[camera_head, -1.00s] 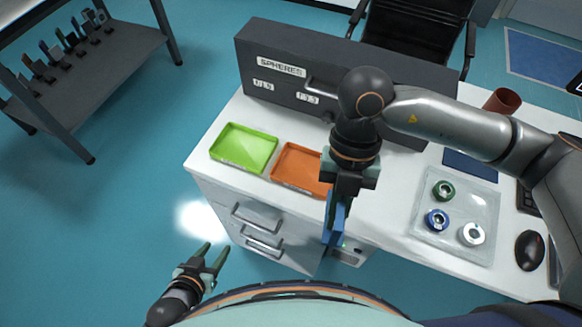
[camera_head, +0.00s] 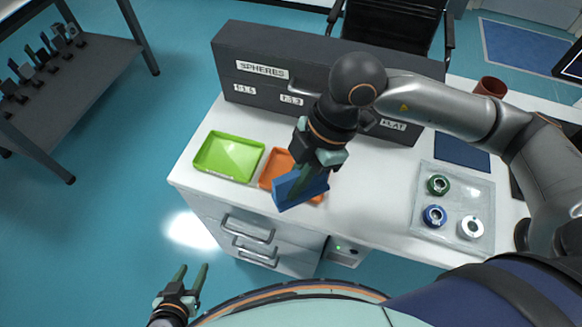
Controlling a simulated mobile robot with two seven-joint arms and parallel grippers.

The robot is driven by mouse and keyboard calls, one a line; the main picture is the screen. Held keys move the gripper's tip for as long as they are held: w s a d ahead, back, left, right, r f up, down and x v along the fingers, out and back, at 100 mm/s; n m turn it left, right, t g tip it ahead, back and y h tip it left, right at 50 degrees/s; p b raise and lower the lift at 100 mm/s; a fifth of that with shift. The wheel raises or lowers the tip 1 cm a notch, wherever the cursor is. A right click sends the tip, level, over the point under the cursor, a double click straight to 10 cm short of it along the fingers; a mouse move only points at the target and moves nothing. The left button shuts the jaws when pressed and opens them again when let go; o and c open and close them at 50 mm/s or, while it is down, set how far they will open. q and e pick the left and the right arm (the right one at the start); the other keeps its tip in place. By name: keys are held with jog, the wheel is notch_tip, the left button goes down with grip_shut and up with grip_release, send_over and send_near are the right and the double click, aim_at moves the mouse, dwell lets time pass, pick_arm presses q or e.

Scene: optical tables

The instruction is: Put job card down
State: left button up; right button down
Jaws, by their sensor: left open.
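My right gripper (camera_head: 303,178) is shut on a blue flat piece, which I take to be the job card (camera_head: 287,196). It holds the card tilted over the front of the desk, in front of the orange tray (camera_head: 270,172) and partly hiding it. Whether the card touches the tray or the desk is not clear. My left gripper (camera_head: 190,280) is open and empty, low at the bottom left, away from the desk.
A green tray (camera_head: 229,157) lies left of the orange one. A dark cabinet labelled SPHERES (camera_head: 262,70) stands behind. A clear tray (camera_head: 455,190) with several ring-shaped parts lies on the right. The white desk (camera_head: 370,195) is bare between the trays.

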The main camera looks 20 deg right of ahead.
jog(key=w+f, duration=0.2)
jog(key=w, duration=0.1)
jog(key=w+d+f, duration=0.1)
jog(key=w+f, duration=0.2)
jog(key=w+d+f, duration=0.1)
jog(key=w+f, duration=0.1)
jog(key=w, duration=0.1)
jog(key=shift+w+f, duration=0.15)
jog(key=shift+f, duration=0.1)
jog(key=shift+w+d+f, duration=0.1)
jog(key=shift+w+f, duration=0.2)
jog(key=shift+f, duration=0.1)
jog(key=shift+f+b, duration=0.3)
jog(key=shift+f, duration=1.2)
jog(key=shift+f, duration=0.2)
jog(key=c, duration=1.1)
grip_release()
jog(key=shift+o, duration=0.2)
